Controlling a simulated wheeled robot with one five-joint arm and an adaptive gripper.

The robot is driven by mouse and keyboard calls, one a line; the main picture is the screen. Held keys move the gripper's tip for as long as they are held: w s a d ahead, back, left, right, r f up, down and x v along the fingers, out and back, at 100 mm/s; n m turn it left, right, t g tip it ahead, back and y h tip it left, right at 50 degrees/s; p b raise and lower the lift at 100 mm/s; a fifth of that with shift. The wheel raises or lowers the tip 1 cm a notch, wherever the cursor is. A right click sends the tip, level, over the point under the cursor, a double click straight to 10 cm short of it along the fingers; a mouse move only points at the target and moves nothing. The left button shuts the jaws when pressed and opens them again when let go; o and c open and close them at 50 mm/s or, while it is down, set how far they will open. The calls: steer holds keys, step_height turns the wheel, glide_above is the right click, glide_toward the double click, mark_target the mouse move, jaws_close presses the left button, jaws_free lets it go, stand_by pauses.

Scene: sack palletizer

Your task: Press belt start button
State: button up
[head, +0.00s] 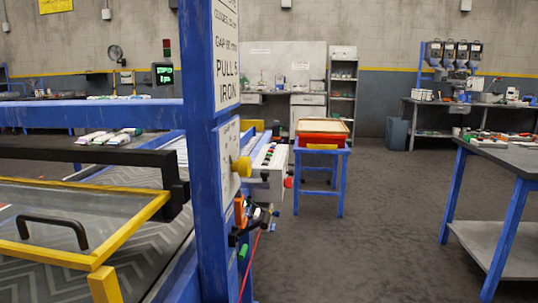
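A blue post (202,130) stands close in front of me. A white plate (228,150) on it carries a round yellow knob (242,167). Just behind the post, a pale control box (270,172) has a sloped top with small coloured buttons, too small to read. A red button or knob (288,182) sticks out at its right side. I cannot tell which one is the belt start button. The belt (130,252), dark with a chevron pattern, lies left of the post. My gripper is not recognizable in the view.
A yellow-framed guard with a black handle (52,222) covers part of the belt. Orange, black and green items hang low on the post, with a red cable (250,265). A blue stand (320,170) holds red and wooden trays. A workbench (500,155) stands right. Floor between is clear.

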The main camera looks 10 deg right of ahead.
jaws_close()
stand_by(1.4)
